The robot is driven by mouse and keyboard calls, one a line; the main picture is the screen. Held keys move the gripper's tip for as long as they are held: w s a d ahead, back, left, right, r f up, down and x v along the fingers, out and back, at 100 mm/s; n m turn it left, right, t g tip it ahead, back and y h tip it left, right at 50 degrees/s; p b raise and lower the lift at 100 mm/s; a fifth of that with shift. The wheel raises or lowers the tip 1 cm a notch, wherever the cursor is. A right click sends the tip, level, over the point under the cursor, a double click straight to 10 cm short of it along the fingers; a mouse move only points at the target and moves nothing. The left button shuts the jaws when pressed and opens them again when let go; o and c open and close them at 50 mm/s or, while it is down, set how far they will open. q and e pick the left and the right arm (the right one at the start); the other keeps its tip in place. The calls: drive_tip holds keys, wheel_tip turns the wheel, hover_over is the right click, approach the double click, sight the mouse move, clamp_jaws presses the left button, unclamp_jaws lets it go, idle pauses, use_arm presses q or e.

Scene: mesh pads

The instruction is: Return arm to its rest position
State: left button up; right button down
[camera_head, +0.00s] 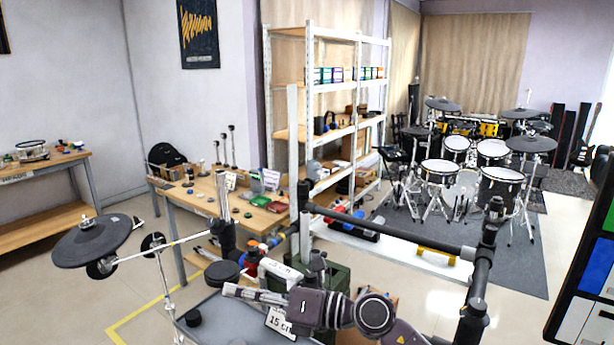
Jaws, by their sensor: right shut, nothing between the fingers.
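My right arm comes in from the bottom right, low in the head view. Its right gripper (230,290) points left with the fingers together and nothing between them. It appears above or in front of a grey work surface (225,318); the exact gap cannot be told. My left gripper is not in view.
A black cymbal pad (92,240) on a stand is at the left. A wooden workbench (200,195) with small parts stands behind, beside a metal shelf (312,150). A black tubular frame (390,232) crosses near the right arm. An electronic drum kit (440,172) stands on a grey mat.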

drive_tip(key=d+r+m+t, duration=0.5)
drive_tip(key=r+m+t, duration=0.1)
drive_tip(key=m+t, duration=0.25)
drive_tip(key=w+d+f+m+t+h, duration=0.25)
drive_tip(key=d+m+t+h, duration=0.4)
drive_tip(key=d+m, duration=0.5)
drive_tip(key=s+d+f+m+g+h, duration=0.3)
drive_tip(key=d+f+m+h, duration=0.35)
drive_tip(key=f+m, duration=0.2)
drive_tip(key=s+d+f+m+g+h, duration=0.25)
drive_tip(key=d+f+m+h, duration=0.25)
drive_tip(key=d+f+m, duration=0.3)
drive_tip(key=s+d+f+m+g, duration=0.1)
drive_tip(key=s+f+g, duration=0.4)
drive_tip(key=s, duration=0.4)
drive_tip(key=s+d+f+m+g+y, duration=0.1)
drive_tip(key=s+f+m+g, duration=0.1)
drive_tip(key=s+f, duration=0.6)
drive_tip(key=s+d+f+m+g, duration=0.1)
drive_tip(key=s+f+g, duration=0.3)
drive_tip(key=s, duration=0.7)
wheel_tip(320, 180, down, 25)
drive_tip(key=s+g, duration=0.1)
drive_tip(key=s, duration=0.1)
drive_tip(key=s+d+f+g, duration=0.1)
drive_tip(key=s+d+f, duration=0.2)
drive_tip(key=s+f, duration=1.4)
drive_tip(key=shift+s, duration=0.35)
